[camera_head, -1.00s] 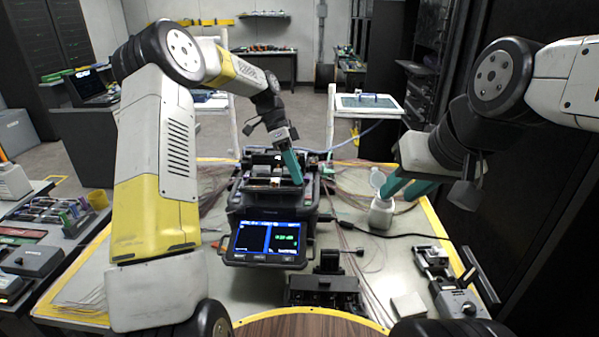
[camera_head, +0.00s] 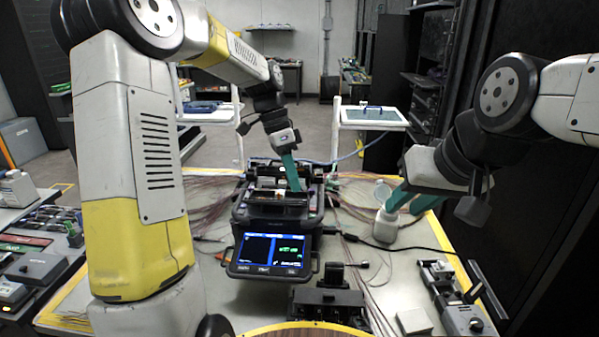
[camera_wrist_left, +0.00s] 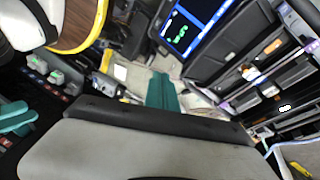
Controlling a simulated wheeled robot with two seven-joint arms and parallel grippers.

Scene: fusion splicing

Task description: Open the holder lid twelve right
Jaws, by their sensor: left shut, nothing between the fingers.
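The fusion splicer (camera_head: 240,215) stands on the table with its screen (camera_head: 268,252) lit and its top work area uncovered. In the left wrist view its work area (camera_wrist_left: 265,78) shows at the right, with small orange and silver parts. I cannot make out which part is the right holder lid. My left gripper (camera_head: 298,189) is shut and empty, pointing down over the splicer's right half; contact is unclear. Its teal fingers also show in the left wrist view (camera_wrist_left: 162,78). My right gripper (camera_head: 401,208) has its fingers apart beside a white bottle (camera_head: 386,226).
A black fixture (camera_head: 328,303) stands in front of the splicer. A small grey device (camera_head: 460,305) is at the right, near a pale block (camera_head: 414,321). Thin fibres and a black cable lie around the splicer. Trays of tools are at the left.

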